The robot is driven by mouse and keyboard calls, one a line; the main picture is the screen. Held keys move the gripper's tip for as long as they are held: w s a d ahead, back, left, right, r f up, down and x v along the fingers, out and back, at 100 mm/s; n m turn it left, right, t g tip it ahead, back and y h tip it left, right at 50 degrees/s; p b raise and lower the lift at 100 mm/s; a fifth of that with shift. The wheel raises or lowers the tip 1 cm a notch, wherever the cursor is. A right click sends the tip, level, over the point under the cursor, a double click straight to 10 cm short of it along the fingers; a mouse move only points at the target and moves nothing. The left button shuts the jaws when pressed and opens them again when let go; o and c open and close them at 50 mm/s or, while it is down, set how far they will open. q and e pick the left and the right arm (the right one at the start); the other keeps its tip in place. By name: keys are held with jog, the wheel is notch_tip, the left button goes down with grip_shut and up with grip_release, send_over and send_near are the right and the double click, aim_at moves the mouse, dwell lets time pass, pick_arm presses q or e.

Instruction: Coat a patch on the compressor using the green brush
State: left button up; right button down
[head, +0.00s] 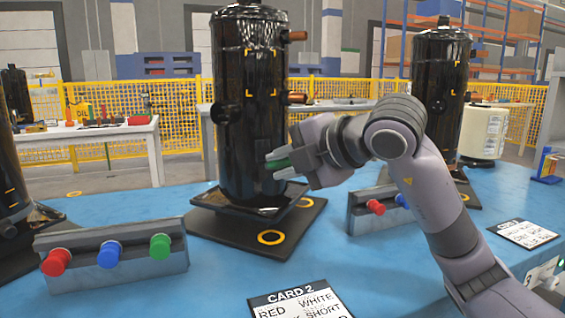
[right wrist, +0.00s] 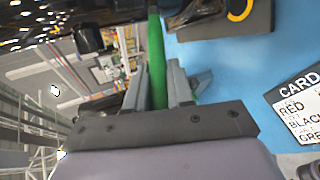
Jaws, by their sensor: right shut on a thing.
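The middle compressor (head: 240,130) is a tall glossy black cylinder standing upright on a dark base plate. Yellow corner marks frame a patch (head: 261,73) on its upper front. My right gripper (head: 287,161) is shut on the green brush (head: 277,164), in front of the compressor's lower right side and below the marked patch. My left gripper is not in view.
A grey holder (head: 120,275) at the left front carries red, blue and green handles. Another holder (head: 362,218), partly behind my arm, shows red and blue ones. A printed card (head: 298,300) lies at the front of the blue table (head: 215,285). More compressors (head: 440,75) stand either side.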

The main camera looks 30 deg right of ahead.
jog(key=shift+s+a, duration=0.2)
jog(key=shift+s, duration=0.6)
jog(key=shift+s+a, duration=0.15)
jog(key=shift+s, duration=0.65)
jog(key=shift+s+a, duration=0.2)
jog(key=shift+s, duration=0.6)
jog(key=shift+b, duration=0.3)
jog(key=shift+s+a, duration=0.2)
jog(key=shift+s, duration=0.55)
jog(key=shift+s+a, duration=0.15)
jog(key=shift+s, duration=0.55)
